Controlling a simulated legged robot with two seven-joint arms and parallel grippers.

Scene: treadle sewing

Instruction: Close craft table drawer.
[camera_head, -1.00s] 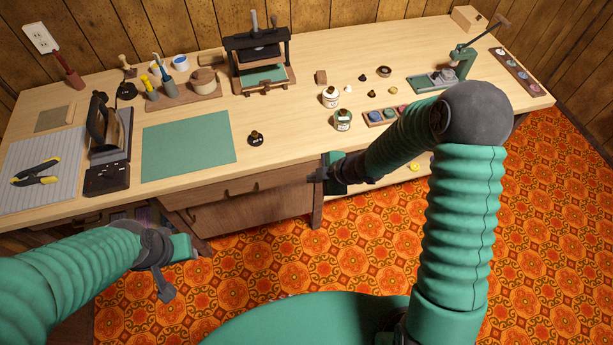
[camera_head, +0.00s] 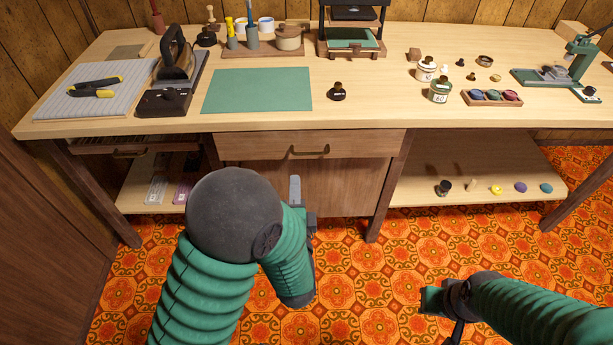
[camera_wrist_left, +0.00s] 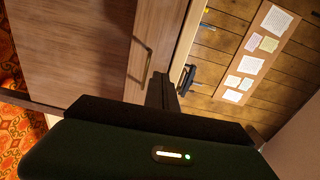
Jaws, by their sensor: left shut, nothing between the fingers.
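The craft table (camera_head: 420,119) has a wooden middle drawer (camera_head: 250,148) with a curved handle (camera_head: 310,152). The drawer front sits under the tabletop edge, above a wooden cabinet door (camera_head: 345,185). I cannot tell for sure whether it stands slightly out. My left gripper (camera_head: 296,188) is shut and empty, below the handle in the head view. In the left wrist view, the shut fingers (camera_wrist_left: 161,90) are near the drawer front (camera_wrist_left: 167,30) and its handle (camera_wrist_left: 141,62); contact is unclear. My right gripper (camera_head: 432,300) is low at the right over the floor, its finger opening unclear.
A low shelf (camera_head: 430,195) with small pots is at the right. A table leg (camera_head: 388,190) stands right of the cabinet. The orange patterned floor (camera_head: 380,275) in front is clear.

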